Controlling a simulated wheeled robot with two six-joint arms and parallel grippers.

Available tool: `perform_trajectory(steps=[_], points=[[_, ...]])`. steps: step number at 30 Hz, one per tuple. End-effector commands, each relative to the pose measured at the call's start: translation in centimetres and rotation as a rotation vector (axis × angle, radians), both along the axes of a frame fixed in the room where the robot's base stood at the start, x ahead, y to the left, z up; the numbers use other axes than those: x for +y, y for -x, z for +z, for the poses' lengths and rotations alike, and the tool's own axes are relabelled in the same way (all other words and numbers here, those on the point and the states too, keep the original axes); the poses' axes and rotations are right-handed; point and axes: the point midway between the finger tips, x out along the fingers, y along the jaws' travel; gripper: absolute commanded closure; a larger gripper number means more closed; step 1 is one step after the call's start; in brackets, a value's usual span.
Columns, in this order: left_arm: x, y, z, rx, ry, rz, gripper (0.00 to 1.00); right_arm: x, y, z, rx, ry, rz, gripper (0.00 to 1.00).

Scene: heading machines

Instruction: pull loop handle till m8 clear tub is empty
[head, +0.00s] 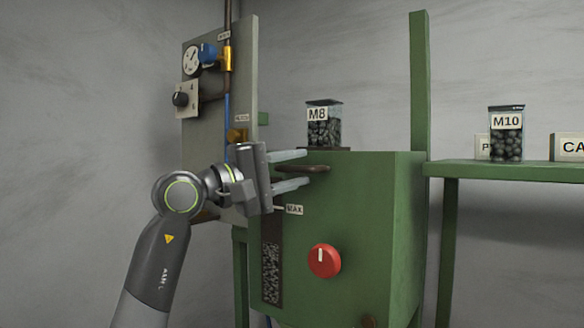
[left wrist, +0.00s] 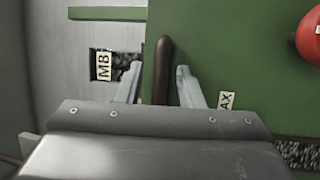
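The clear M8 tub (head: 324,127) stands upright on top of the green machine (head: 352,200) and holds many dark pieces. Its label and part of its contents also show in the left wrist view (left wrist: 122,62). A dark brown loop handle (head: 316,169) sits at the machine's upper front, below the tub. My left gripper (head: 306,167) is open, with one finger above the handle and one below. In the left wrist view the handle (left wrist: 163,50) runs between the two fingers, with a gap visible on each side. My right gripper is in neither view.
A window (head: 271,260) under a MAX label (head: 294,210) shows grey pieces. A red knob (head: 324,261) is on the machine's front. A grey panel with a gauge (head: 192,59) stands behind my left arm. A green shelf (head: 500,170) at right carries an M10 tub (head: 507,140).

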Motion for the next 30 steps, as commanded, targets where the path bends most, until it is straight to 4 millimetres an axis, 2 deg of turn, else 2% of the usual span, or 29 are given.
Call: perform_trajectory(steps=[1, 8, 17, 20, 30], points=[[0.0, 0.0, 0.0, 0.0, 0.0, 0.0, 0.7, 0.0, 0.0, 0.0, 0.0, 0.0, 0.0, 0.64], [0.0, 0.0, 0.0, 0.0, 0.0, 0.0, 1.0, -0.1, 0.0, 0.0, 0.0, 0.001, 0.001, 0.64], [0.1, 0.1, -0.1, 0.0, -0.001, -0.001, 1.0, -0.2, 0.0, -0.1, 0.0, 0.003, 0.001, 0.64], [0.5, 0.5, -0.3, -0.001, -0.001, 0.0, 1.0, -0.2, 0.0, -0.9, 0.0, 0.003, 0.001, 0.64], [3.2, 4.2, -0.4, -0.003, -0.001, 0.0, 1.0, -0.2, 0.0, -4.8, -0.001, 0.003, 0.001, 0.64]])
